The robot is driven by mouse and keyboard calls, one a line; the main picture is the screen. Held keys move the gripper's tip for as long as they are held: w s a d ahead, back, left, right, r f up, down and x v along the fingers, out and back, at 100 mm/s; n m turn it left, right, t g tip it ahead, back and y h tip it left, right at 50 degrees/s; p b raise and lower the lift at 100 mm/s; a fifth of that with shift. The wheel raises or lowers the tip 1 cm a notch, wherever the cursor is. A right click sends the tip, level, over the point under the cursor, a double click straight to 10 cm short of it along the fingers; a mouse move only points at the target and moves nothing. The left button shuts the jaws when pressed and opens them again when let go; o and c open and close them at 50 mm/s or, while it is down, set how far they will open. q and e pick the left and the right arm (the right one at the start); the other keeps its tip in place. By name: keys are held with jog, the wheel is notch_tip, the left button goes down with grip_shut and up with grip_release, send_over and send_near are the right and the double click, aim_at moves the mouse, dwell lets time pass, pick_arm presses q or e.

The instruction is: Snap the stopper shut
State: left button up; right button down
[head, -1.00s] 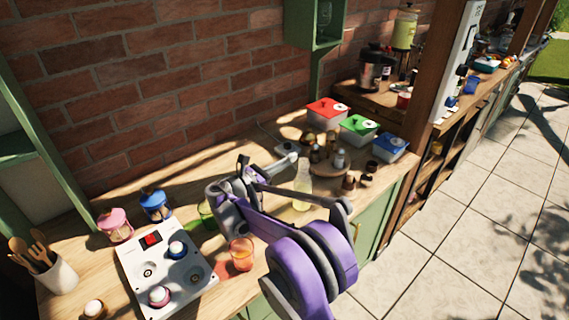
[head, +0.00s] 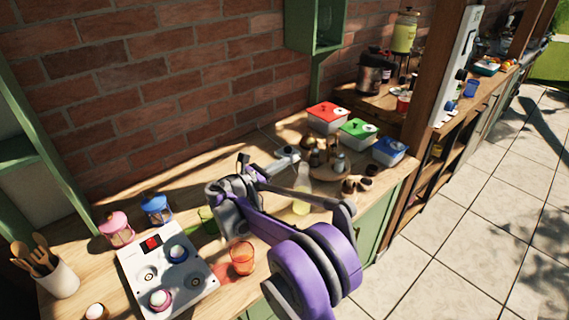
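A clear glass bottle (head: 302,190) with pale yellow liquid stands upright on the wooden counter, partly hidden behind my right arm. Its stopper cannot be made out, so I cannot tell whether it is open or shut. My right gripper (head: 262,168) is over the counter, just left of the bottle's upper part. Its fingers are small and partly covered by my purple arm. I cannot tell whether they are open or hold anything. My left gripper is not in view.
Left are a white panel (head: 140,268) with knobs, pink (head: 116,230) and blue lanterns (head: 156,208), and an orange glass (head: 241,258). Behind the bottle are a round board with small jars and red (head: 328,117), green (head: 357,132) and blue boxes (head: 389,151).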

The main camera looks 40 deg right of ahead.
aim_at(292, 157)
jog(key=shift+s+r, duration=0.15)
jog(key=shift+r, duration=0.15)
jog(key=shift+s+r, duration=0.25)
jog(key=shift+r, duration=0.2)
jog(key=shift+s, duration=0.1)
dwell(0.5)
jog(key=shift+s+r, duration=0.4)
jog(key=shift+s, duration=0.1)
jog(key=shift+s+d+r, duration=0.1)
jog(key=shift+s+r, duration=0.2)
jog(key=shift+s, duration=0.15)
jog(key=shift+w+p, duration=0.15)
jog(key=shift+p, duration=0.15)
dwell(0.3)
jog(key=shift+w+r, duration=0.1)
jog(key=shift+w, duration=0.4)
